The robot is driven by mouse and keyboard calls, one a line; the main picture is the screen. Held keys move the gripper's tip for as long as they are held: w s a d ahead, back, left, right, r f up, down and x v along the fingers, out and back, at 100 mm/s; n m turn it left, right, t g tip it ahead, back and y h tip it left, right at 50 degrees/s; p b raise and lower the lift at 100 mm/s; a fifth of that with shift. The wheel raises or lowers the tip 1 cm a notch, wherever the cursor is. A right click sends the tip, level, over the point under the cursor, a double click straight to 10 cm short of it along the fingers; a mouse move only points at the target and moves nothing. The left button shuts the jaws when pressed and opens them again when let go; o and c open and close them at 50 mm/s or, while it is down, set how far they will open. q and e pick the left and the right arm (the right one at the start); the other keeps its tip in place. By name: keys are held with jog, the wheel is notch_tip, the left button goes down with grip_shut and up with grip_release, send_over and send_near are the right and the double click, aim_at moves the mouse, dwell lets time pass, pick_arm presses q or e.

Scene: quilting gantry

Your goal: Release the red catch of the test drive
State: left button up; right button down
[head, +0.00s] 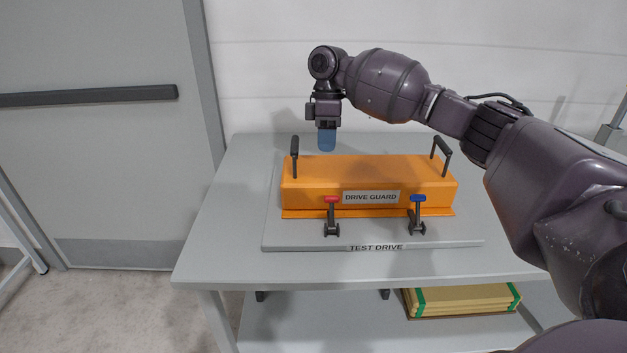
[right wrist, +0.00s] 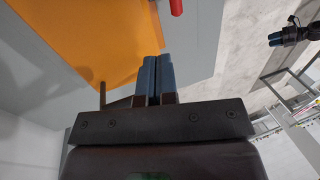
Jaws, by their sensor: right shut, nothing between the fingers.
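The test drive's orange drive guard (head: 310,188) sits on a grey base plate (head: 285,238) on the table. The red catch (head: 331,199) is at its front, left of the middle, with its red grip at the top of a dark upright lever. My right gripper (head: 326,142) is shut and empty, pointing down above the guard's back left part, behind and above the red catch. Its blue fingers (right wrist: 157,78) are together. What looks like my left gripper (right wrist: 275,40) is small at the right wrist view's right edge.
A blue catch (head: 418,198) stands at the guard's front right. Two dark handles (head: 295,158) (head: 441,155) rise from the guard's ends. The table (head: 215,235) is bare on the left. Boards (head: 460,299) lie on the lower shelf. A grey door (head: 95,165) is at left.

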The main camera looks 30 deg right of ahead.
jog(key=shift+s+d, duration=0.15)
jog(key=shift+s, duration=0.25)
send_near(331, 211)
jog(key=f, duration=0.1)
jog(key=w+f, duration=0.2)
jog(key=f, duration=0.1)
jog(key=shift+d+f+b, duration=0.1)
jog(key=shift+d+b, duration=0.25)
jog(key=shift+s+a+f, duration=0.1)
jog(key=shift+f, duration=0.5)
